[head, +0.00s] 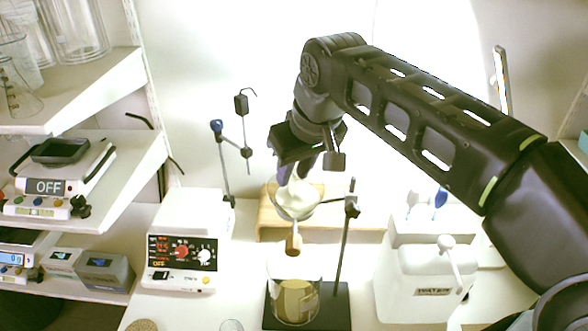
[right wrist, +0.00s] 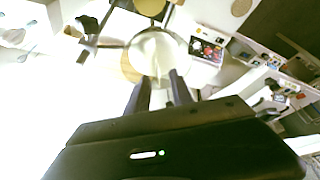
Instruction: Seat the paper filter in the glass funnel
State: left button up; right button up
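The glass funnel (head: 295,212) is held by a stand above a beaker. The white paper filter (head: 298,195) sits at the funnel's mouth, with pale paper rising between my fingers; whether it lies fully against the glass I cannot tell. My right gripper (head: 297,170) points down right above the funnel. In the right wrist view, its two dark fingers (right wrist: 160,80) stand apart over the near side of the round, pale filter (right wrist: 157,50). They look open, with no clear hold on the paper. My left gripper is not in view.
The beaker (head: 296,298) with tan contents stands on the stand's dark base (head: 336,308). Shelves with scales and glassware line the left side.

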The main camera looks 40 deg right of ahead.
jog(key=shift+s+r, duration=0.15)
jog(key=shift+r, duration=0.25)
jog(key=v, duration=0.4)
jog(key=p+v, duration=0.1)
jog(key=v, duration=0.2)
dwell(1.0)
